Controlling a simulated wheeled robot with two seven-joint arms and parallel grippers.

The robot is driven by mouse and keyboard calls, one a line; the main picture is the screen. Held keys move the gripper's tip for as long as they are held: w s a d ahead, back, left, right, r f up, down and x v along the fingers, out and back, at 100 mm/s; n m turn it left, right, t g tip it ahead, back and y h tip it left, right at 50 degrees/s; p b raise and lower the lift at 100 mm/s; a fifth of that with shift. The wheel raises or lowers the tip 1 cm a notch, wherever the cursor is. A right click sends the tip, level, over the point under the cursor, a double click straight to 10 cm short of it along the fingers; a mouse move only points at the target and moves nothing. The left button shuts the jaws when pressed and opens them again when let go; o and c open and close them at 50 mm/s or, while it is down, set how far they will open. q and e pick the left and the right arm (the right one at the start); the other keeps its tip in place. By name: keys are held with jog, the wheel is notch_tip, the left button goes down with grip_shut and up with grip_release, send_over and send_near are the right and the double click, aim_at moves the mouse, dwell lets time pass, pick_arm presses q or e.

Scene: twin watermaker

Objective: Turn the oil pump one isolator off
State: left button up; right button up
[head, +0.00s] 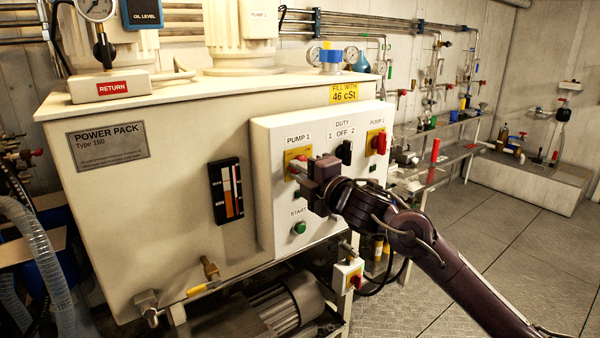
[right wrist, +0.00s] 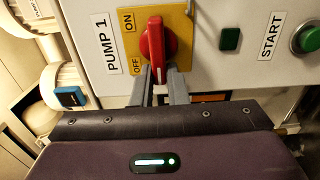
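The pump 1 isolator is a red rotary knob on a yellow plate (head: 291,155), partly hidden by my gripper in the head view. In the right wrist view the red knob (right wrist: 155,45) shows clearly, its white mark at the bottom of the picture, near the OFF label (right wrist: 136,66). The ON label (right wrist: 128,20) is further up the plate. My right gripper (right wrist: 162,80) has its two grey fingers on either side of the knob's marked end, close against it. It also shows in front of the panel in the head view (head: 304,169). My left gripper is not in view.
The white panel also carries a black duty switch (head: 346,152), a red pump 2 isolator (head: 379,143) and a green start button (head: 299,228). Open floor (head: 500,245) lies to the right.

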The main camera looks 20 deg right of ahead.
jog(key=o, duration=0.4)
jog(key=shift+o, duration=0.2)
